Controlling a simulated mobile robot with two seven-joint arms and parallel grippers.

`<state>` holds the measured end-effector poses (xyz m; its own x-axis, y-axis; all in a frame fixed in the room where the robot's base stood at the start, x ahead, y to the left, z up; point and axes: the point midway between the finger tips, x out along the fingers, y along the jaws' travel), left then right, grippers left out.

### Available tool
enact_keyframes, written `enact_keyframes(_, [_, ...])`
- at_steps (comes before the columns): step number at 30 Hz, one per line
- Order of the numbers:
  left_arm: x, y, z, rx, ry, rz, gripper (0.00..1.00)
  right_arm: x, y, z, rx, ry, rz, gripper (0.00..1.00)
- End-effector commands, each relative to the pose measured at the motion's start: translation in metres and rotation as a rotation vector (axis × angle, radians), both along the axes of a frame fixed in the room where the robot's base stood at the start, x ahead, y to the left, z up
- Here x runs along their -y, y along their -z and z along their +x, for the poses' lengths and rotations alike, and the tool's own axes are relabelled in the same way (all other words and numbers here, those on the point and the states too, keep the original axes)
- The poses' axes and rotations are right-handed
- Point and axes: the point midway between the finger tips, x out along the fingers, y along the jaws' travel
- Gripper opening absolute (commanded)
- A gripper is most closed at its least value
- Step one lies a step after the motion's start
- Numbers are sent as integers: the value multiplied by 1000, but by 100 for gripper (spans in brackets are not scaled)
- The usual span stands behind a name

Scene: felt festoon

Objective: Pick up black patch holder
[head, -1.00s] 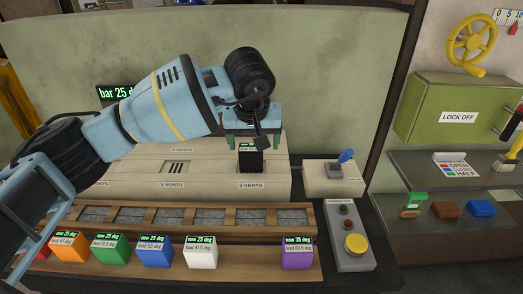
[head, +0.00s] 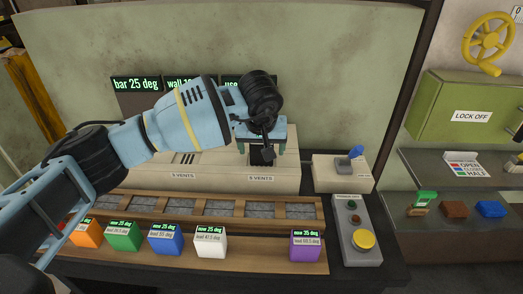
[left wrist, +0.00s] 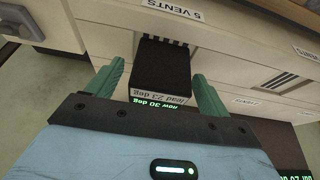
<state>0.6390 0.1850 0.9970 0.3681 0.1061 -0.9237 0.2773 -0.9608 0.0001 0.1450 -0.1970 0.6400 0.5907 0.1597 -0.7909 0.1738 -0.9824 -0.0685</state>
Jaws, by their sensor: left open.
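The black patch holder (head: 262,156) stands on the cream vent box at a slotted spot above the "5 VENTS" label. In the left wrist view the black patch holder (left wrist: 162,72) shows a readout of "now 30 deg" and "lead 23 deg". My left gripper (head: 262,148) comes down over it from above. In the left wrist view the green fingers of my left gripper (left wrist: 155,88) are open, one on each side of the holder, with a visible gap to it. My right gripper is not in view.
Orange, green, blue, white and purple blocks (head: 210,243) stand on the front wooden ledge. A wooden rack (head: 180,222) with grey pads lies behind them. A blue-lever switch box (head: 343,172) and a yellow-button panel (head: 359,225) are at the right.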

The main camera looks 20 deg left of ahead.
Motion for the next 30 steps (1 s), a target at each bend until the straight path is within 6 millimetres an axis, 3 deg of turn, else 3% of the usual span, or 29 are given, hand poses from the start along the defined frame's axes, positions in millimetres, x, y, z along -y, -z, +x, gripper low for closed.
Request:
enact_keyframes(3, [-1,9,3,-1,1,0,80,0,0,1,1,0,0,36])
enact_keyframes(11, [-1,10,4,0,1,0,79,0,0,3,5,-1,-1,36])
enact_keyframes(23, [-1,10,3,0,1,-1,26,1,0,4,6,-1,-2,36])
enact_keyframes(30, [-1,9,4,1,1,0,26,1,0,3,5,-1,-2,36])
